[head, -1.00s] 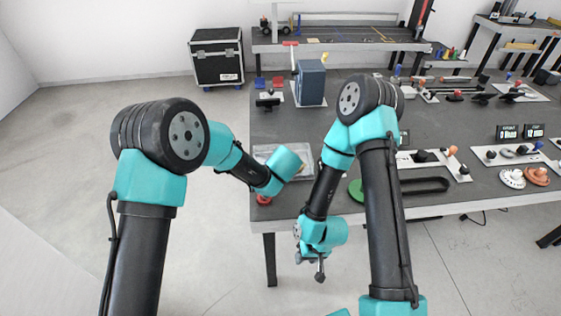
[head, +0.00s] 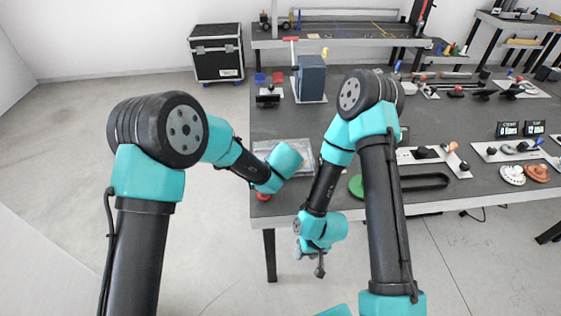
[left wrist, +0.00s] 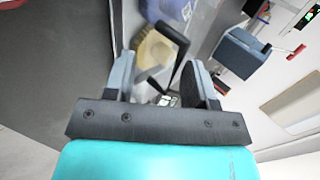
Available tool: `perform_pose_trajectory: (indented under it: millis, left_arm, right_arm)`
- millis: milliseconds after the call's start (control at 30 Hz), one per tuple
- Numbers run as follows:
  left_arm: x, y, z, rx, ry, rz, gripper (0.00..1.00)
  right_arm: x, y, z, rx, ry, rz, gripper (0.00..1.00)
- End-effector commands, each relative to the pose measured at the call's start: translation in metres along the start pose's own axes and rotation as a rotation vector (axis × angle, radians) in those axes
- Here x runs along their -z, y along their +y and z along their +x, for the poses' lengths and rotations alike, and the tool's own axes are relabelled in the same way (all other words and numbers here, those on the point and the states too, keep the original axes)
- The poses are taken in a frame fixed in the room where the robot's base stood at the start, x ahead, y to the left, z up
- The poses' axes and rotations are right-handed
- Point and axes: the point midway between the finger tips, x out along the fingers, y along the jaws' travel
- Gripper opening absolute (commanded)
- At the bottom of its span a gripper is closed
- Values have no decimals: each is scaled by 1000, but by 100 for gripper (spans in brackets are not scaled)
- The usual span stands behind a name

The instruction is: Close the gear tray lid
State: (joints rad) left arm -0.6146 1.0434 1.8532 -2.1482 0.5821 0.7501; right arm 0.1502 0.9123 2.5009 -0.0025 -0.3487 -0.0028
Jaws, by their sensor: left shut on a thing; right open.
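The gear tray (head: 306,153) shows in the head view as a pale, clear-looking shape at the table's near left edge, partly hidden by my left wrist. In the left wrist view, a yellow gear-like part (left wrist: 152,48) and a blue part (left wrist: 172,10) lie near a black bar-shaped handle (left wrist: 172,37). My left gripper (left wrist: 164,80) has its fingers on either side of this handle and is shut on it. How far the lid stands open is unclear. My right gripper (head: 320,262) is open and empty, hanging beyond the table's near edge, low over the floor.
A blue-grey box (head: 311,78) stands behind the tray on the table. A green disc (head: 355,187) and a black oblong frame (head: 425,182) lie to the right. A red round part (head: 263,196) is at the near left corner. A black case (head: 216,52) stands on the floor.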

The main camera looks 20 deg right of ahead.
Motion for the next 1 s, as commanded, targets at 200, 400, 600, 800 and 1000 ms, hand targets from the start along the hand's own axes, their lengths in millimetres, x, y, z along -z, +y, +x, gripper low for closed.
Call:
perform_pose_trajectory:
  millis: [200,400,600,800,1000]
  left_arm:
    - [1,2,-34,-4,3,4,38]
    - [1,1,-72,-1,2,1,38]
    - [0,0,-110,0,0,0,38]
    - [-1,0,-144,0,0,-2,38]
    - [-1,0,-162,-1,-1,-3,38]
  right_arm:
    - [0,0,0,0,0,0,43]
    - [0,0,0,0,0,0,43]
    - [0,0,0,0,0,0,43]
    - [0,0,0,0,0,0,43]
    - [0,0,0,0,0,0,43]
